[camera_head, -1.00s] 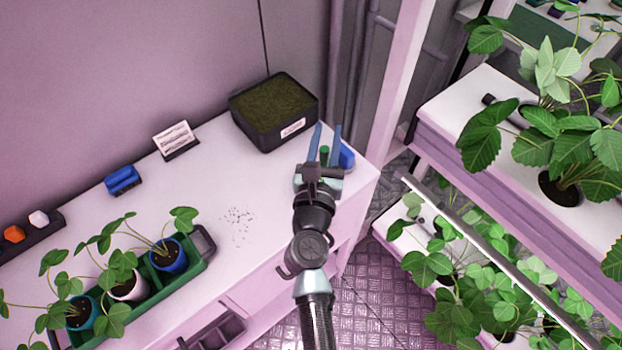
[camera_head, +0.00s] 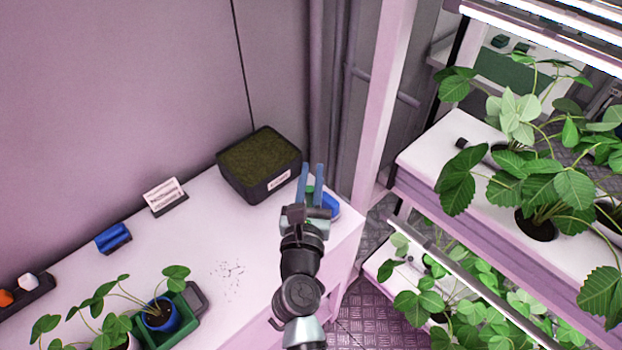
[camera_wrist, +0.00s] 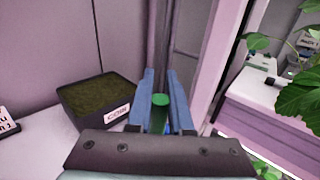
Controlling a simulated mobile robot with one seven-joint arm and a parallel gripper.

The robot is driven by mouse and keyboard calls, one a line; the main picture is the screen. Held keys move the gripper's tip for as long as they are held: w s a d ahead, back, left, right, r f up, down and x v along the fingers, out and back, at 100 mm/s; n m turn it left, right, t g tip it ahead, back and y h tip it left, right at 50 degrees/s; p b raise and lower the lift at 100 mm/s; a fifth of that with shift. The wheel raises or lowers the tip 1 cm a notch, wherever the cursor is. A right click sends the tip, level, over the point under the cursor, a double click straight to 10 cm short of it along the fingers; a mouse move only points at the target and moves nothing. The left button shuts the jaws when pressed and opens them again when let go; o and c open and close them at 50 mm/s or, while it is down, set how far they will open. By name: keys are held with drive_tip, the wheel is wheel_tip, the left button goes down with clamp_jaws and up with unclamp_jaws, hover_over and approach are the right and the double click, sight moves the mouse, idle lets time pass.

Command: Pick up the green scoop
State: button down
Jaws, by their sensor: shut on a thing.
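The green scoop shows only as a small green piece (camera_wrist: 160,99) between the blue fingers of my gripper in the wrist view. A bit of its green also shows at the fingers in the head view (camera_head: 309,189). My gripper (camera_head: 311,171) is shut on it, at the far right end of the white bench. The rest of the scoop is hidden by the fingers and the gripper body, so I cannot tell whether it touches the bench.
A black box of coir (camera_head: 259,172) stands just left of my gripper. A blue object (camera_head: 331,205) lies close on the right. A small sign (camera_head: 165,195), a blue block (camera_head: 113,237) and potted plants (camera_head: 160,313) are further left. Plant racks (camera_head: 440,160) stand right.

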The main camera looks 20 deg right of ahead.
wheel_tip(320, 180, up, 14)
drive_tip(key=p, duration=0.7)
